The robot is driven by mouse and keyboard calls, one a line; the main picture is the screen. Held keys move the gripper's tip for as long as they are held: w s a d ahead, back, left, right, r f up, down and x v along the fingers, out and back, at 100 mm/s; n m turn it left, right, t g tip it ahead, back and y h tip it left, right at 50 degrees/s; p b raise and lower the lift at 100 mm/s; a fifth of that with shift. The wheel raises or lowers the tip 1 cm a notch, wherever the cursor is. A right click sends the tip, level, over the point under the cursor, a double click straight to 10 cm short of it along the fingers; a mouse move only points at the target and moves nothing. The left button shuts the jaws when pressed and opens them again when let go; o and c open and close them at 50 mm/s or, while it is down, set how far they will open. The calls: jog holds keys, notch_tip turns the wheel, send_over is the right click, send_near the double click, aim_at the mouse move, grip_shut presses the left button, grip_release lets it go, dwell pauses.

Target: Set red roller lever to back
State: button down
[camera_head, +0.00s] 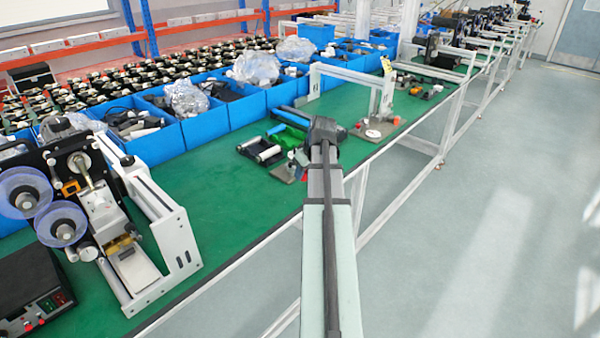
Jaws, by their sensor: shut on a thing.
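My arm reaches away from the camera over the green bench, and its dark end stands over a small roller device (282,172) near the bench's front edge. My gripper (299,158) is small and partly hidden at the left of the arm's end, low over this device. It is shut on a small part there, with a bit of red showing just below; I take this to be the red roller lever (304,176). The lever's exact angle is too small to tell. The arm hides the right side of the device.
A white frame (340,77) stands behind. Blue bins (205,130) line the back. A reel machine (100,205) and a black box (32,290) stand at left. Green bench between is clear.

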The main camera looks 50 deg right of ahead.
jog(key=d+n, duration=0.1)
jog(key=n, duration=0.1)
jog(key=d+y, duration=0.1)
jog(key=shift+s+d+n, duration=0.25)
jog(key=shift+d+n, duration=0.1)
jog(key=shift+n, duration=0.05)
jog(key=d+n+y, duration=0.1)
jog(key=d+n, duration=0.1)
jog(key=shift+d+n, duration=0.2)
jog(key=shift+n, duration=0.2)
jog(key=n, duration=0.1)
jog(key=d+n, duration=0.1)
jog(key=d+n+g+y, duration=0.1)
jog(key=shift+w+d, duration=0.25)
jog(key=shift+w+d+n+y, duration=0.35)
jog(key=shift+d+n, duration=0.3)
jog(key=shift+n, duration=0.35)
jog(key=c, duration=0.9)
grip_release()
jog(key=shift+r+g, duration=0.1)
jog(key=shift+g, duration=0.2)
jog(key=v, duration=1.3)
jog(key=shift+s+d+r, duration=0.25)
